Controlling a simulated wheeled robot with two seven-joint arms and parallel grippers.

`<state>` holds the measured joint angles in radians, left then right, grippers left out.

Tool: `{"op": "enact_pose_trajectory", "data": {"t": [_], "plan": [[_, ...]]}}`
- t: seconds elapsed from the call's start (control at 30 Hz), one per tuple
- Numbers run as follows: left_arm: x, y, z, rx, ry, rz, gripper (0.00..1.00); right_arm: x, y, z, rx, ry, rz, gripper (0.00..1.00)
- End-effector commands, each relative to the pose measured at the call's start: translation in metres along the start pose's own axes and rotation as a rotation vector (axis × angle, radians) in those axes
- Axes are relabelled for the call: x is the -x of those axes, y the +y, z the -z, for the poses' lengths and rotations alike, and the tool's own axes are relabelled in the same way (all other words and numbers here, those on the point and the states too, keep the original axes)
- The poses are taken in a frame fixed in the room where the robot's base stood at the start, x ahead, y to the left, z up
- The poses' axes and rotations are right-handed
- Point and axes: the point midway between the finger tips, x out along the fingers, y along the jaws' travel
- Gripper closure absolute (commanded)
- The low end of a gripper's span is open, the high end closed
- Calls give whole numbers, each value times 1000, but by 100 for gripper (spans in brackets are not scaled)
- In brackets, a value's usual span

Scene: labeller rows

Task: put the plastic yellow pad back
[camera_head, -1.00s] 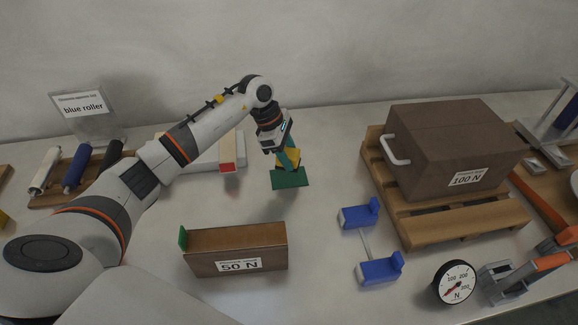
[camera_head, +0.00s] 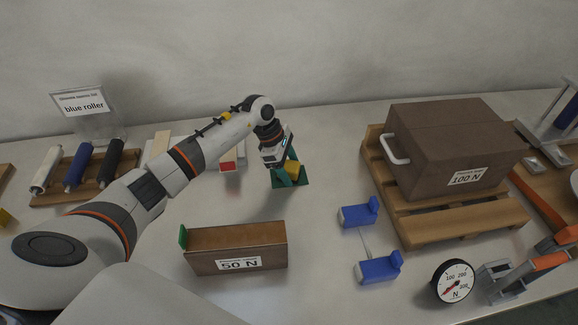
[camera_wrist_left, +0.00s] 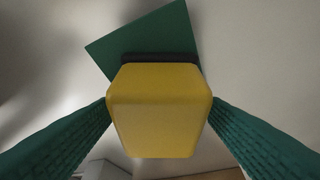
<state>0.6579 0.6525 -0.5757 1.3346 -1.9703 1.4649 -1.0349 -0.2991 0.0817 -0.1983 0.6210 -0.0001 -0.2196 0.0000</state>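My left gripper (camera_head: 286,176) is low over a green square plate (camera_head: 304,181) on the table, behind the 50 N block. The plastic yellow pad (camera_head: 292,168) sits between its green fingers. In the left wrist view the yellow pad (camera_wrist_left: 160,115) fills the gap and a finger meets each side, so the gripper looks shut on it. The green plate (camera_wrist_left: 150,35) shows beyond the pad, turned at an angle, with a dark strip between them. Whether the pad touches the plate cannot be told. My right gripper is not in view.
A brown 50 N block (camera_head: 236,248) stands in front. Blue brackets (camera_head: 380,268) and a round gauge (camera_head: 453,281) lie to the right. A 100 N box (camera_head: 450,150) sits on a wooden pallet (camera_head: 470,220). Rollers (camera_head: 78,165) and a "blue roller" sign (camera_head: 82,102) stand at left.

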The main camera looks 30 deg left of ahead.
Motion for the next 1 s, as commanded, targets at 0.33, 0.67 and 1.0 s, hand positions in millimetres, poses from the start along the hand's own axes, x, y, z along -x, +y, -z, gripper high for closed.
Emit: {"op": "enact_pose_trajectory", "data": {"t": [0.33,0.67,1.0], "plan": [[6,0,3,0,1,0,34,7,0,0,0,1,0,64],[67,-1,0,-2,-2,5,34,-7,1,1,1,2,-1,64],[118,0,1,0,-1,1,34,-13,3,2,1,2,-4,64]]}}
